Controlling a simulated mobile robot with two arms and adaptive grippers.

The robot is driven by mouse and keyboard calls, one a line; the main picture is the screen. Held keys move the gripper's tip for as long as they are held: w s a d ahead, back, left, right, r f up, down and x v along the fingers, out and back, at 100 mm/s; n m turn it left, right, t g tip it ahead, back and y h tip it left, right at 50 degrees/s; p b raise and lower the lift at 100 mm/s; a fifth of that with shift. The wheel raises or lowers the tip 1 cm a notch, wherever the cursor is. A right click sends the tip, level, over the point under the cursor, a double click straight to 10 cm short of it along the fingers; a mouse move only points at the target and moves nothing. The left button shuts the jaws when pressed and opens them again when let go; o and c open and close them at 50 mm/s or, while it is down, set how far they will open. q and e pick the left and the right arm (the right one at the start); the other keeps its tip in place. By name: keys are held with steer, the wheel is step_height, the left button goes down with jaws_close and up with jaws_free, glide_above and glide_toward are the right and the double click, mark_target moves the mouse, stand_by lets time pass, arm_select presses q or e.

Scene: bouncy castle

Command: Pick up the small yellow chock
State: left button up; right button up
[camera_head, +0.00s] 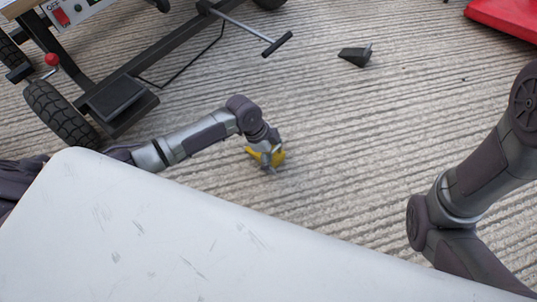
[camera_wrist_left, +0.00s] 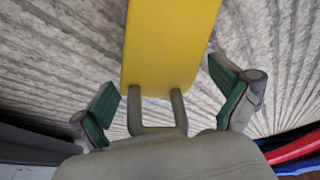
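The small yellow chock (camera_head: 254,154) lies on the grooved concrete floor in the head view, partly covered by my left gripper (camera_head: 269,158). In the left wrist view the chock (camera_wrist_left: 165,45) fills the upper middle, with a grey U-shaped handle (camera_wrist_left: 158,128) at its near end. My left gripper (camera_wrist_left: 165,88) is open there. Its two green-padded fingers stand on either side of the chock and handle, with gaps showing on both sides. My right arm (camera_head: 480,175) shows at the right of the head view; its gripper is out of view.
A white scuffed flat surface (camera_head: 130,235) fills the foreground. A wheeled trailer frame (camera_head: 165,60) with a tyre (camera_head: 60,112) stands at the upper left. A dark chock (camera_head: 355,56) and a red object (camera_head: 508,15) lie farther back. The floor right of the gripper is clear.

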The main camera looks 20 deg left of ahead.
arm_select(q)
steer(key=c, duration=1.1)
steer(key=shift+o, duration=0.2)
